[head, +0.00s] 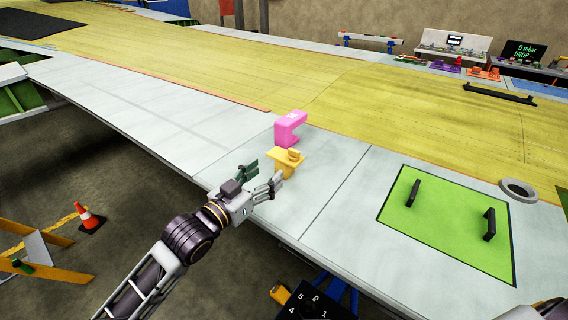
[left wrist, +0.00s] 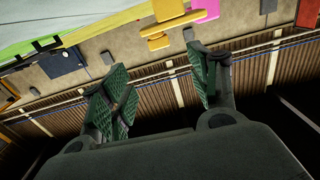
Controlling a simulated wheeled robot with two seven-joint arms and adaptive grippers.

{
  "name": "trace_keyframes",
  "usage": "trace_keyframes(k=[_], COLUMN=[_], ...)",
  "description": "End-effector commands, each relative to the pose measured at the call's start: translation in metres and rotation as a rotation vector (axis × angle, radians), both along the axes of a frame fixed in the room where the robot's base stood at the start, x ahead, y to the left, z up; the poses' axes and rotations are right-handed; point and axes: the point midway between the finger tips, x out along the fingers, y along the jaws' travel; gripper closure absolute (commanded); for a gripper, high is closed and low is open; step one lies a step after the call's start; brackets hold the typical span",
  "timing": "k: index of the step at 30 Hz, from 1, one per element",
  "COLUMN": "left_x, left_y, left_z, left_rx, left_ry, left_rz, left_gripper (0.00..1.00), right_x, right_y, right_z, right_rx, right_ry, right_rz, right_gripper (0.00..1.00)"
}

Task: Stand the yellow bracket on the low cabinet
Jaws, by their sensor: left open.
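The yellow bracket (head: 287,162) stands on the pale wing panel near its front edge, just in front of a pink bracket (head: 290,128). My left gripper (head: 266,176) is open and empty, close to the yellow bracket on its near left side, with its fingers pointing toward it. In the left wrist view the yellow bracket (left wrist: 167,14) is at the top edge, beyond the open fingers and not between them. My right gripper is not in view. I cannot make out the low cabinet for certain.
A black box with white characters (head: 318,304) and a yellow item (head: 280,294) are below the wing edge. A green panel (head: 445,235) with two black handles lies to the right, near a grey ring (head: 518,190). An orange cone (head: 88,217) stands on the floor at left.

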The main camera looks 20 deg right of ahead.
Motion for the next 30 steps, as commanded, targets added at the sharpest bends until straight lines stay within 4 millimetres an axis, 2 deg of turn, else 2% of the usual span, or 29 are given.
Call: trace_keyframes(k=[17, 30], left_x=[0.002, 0.025], left_y=[-0.002, -0.031], left_z=[0.0, 0.001], left_rx=[-0.011, -0.011], left_ry=[0.012, 0.012], left_rz=[0.0, 0.0], left_gripper=[0.39, 0.39], right_x=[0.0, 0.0], right_y=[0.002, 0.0], right_z=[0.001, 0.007], right_rx=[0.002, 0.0], right_ry=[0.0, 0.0], right_rz=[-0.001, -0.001], right_gripper=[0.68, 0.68])
